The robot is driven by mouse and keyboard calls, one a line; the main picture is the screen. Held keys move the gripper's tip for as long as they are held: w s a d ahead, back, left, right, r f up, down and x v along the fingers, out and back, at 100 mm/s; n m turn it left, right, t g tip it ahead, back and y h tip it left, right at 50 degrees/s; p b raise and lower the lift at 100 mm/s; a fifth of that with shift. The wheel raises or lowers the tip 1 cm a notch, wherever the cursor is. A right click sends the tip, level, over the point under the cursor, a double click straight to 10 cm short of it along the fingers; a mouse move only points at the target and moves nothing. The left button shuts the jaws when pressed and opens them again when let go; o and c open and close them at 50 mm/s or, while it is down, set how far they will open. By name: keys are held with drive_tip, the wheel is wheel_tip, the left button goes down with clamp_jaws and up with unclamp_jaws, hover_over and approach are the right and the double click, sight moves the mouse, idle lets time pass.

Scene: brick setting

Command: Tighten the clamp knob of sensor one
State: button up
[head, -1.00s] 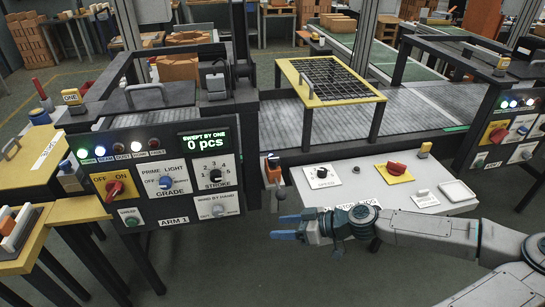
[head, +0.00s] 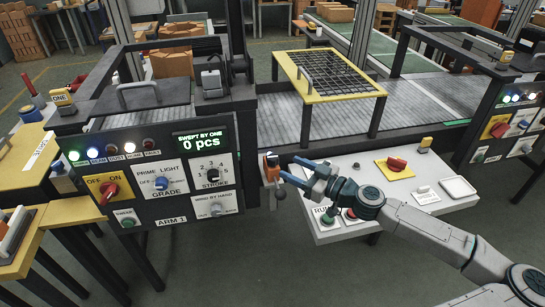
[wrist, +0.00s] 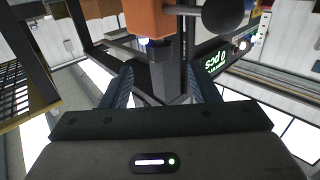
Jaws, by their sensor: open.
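My gripper (head: 290,171) is open just right of the unit. In the wrist view the blue fingers (wrist: 161,75) stand either side of the dark post, with no visible grip on it.
The control panel (head: 135,207) with knobs and lamps stands left of my gripper. A white console (head: 345,170) with buttons and a red switch lies beneath my arm. A yellow-framed mesh guard (head: 288,62) stands behind over the conveyor.

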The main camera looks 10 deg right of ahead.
sight(278, 161)
drive_tip(key=p+x, duration=0.1)
drive_tip(key=x, duration=0.6)
drive_tip(key=shift+w+a, duration=0.25)
drive_tip(key=shift+w, duration=0.05)
drive_tip(key=c, duration=1)
